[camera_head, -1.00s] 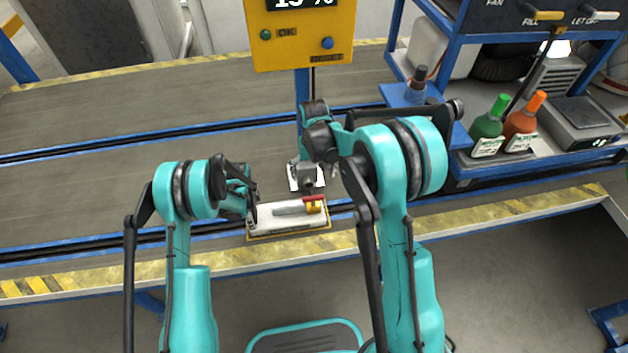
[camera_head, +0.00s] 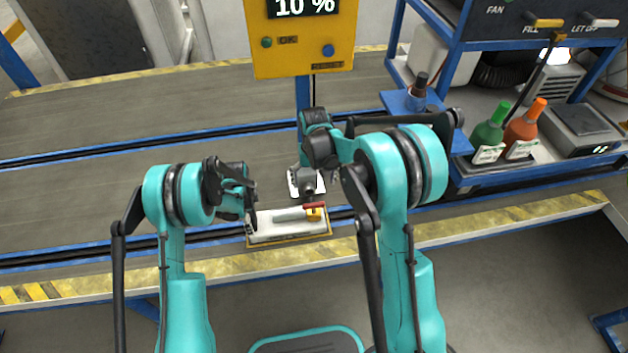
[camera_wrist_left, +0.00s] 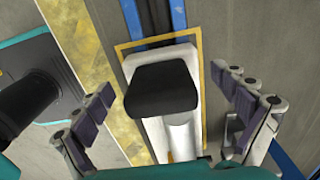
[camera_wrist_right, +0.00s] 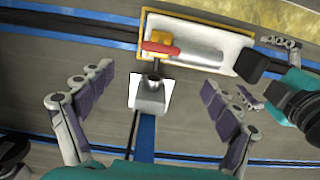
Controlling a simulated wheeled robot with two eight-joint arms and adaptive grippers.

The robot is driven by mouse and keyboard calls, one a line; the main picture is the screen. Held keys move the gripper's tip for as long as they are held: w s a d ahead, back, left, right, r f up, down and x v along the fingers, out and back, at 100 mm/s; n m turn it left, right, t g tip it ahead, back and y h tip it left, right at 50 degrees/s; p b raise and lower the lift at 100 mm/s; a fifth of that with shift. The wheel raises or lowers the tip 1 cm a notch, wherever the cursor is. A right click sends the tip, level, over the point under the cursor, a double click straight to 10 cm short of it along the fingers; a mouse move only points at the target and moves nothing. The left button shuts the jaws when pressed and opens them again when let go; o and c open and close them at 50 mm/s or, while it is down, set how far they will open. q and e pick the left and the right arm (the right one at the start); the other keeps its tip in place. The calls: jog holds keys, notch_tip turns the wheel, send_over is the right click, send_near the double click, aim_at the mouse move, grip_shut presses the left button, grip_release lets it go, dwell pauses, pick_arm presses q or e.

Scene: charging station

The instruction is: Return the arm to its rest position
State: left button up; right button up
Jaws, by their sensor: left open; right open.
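My left gripper (camera_head: 243,202) is at the left end of the white tray, above the bench. My right gripper (camera_head: 322,178) hangs behind the tray's right end. In the right wrist view its fingers (camera_wrist_right: 155,95) are spread and empty. A grey nozzle-like piece on a white plate (camera_wrist_right: 152,92) shows below and between them, and no contact is visible. The right forearm hides part of the bench in the head view.
The yellow-edged white tray (camera_head: 262,239) holds a grey cylinder (camera_wrist_right: 200,55) with a yellow block and red bar (camera_wrist_right: 160,48). A yellow display post (camera_head: 303,45) reads 10 %. Green (camera_head: 489,135) and orange (camera_head: 523,130) bottles stand on the blue rack at right. The bench's left side is clear.

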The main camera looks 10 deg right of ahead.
pick_arm(q)
notch_tip(320, 180, up, 8)
jog(key=shift+r, duration=0.15)
jog(key=shift+r, duration=0.15)
pick_arm(e)
jog(key=shift+r, duration=0.1)
